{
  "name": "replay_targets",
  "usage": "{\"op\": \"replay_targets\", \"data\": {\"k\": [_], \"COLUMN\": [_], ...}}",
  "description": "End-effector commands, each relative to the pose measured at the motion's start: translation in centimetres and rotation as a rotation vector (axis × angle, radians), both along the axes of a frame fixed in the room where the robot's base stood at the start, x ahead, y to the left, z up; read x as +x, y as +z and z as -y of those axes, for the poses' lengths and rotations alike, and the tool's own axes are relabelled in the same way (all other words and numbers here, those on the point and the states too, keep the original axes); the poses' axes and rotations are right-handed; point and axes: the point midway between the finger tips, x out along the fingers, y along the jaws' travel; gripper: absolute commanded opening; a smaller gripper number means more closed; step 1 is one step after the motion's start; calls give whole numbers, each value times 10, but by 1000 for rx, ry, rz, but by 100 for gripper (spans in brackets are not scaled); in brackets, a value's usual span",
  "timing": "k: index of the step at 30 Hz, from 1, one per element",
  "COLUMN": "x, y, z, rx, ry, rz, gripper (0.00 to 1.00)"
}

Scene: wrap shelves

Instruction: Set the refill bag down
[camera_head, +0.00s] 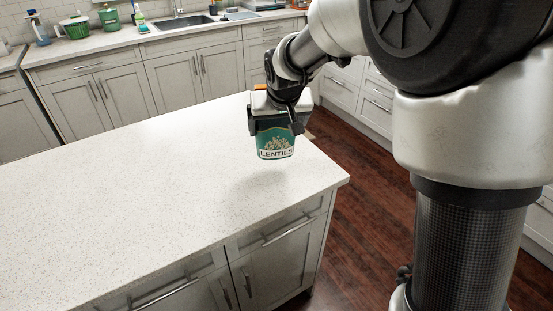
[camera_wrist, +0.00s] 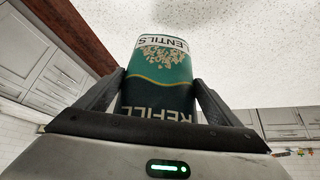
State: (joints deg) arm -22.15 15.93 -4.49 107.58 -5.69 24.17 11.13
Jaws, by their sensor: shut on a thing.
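The refill bag (camera_head: 276,144) is green with a white "LENTILS" label. My gripper (camera_head: 276,122) is shut on its upper part and holds it upright above the right end of the white speckled countertop (camera_head: 150,190). A soft shadow lies on the counter below the bag, so the bag appears to be clear of the surface. In the wrist view the bag (camera_wrist: 160,70) sits between both fingers (camera_wrist: 157,95), its lettering upside down. The bag's top is hidden by my gripper in the head view.
Behind are a sink (camera_head: 180,22), a green pot (camera_head: 76,28), a green container (camera_head: 109,18) and bottles on the back counter. Dark wood floor (camera_head: 345,180) lies to the right.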

Motion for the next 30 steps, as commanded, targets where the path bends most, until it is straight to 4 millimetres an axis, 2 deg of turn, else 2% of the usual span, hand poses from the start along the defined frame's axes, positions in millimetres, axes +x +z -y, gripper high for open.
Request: {"op": "replay_targets", "data": {"k": [3, 10, 16, 28, 29, 30], "x": [0, 1, 0, 1, 0, 0], "y": [-19, -36, -63, -70, -70, -69], "z": [0, 0, 0, 0, 1, 1], "rx": [0, 1, 1, 2, 1, 1], "ry": [0, 0, 0, -1, -1, -1], "rz": [1, 3, 3, 5, 2, 1], "gripper": [49, 49, 49, 49, 90, 97]}}
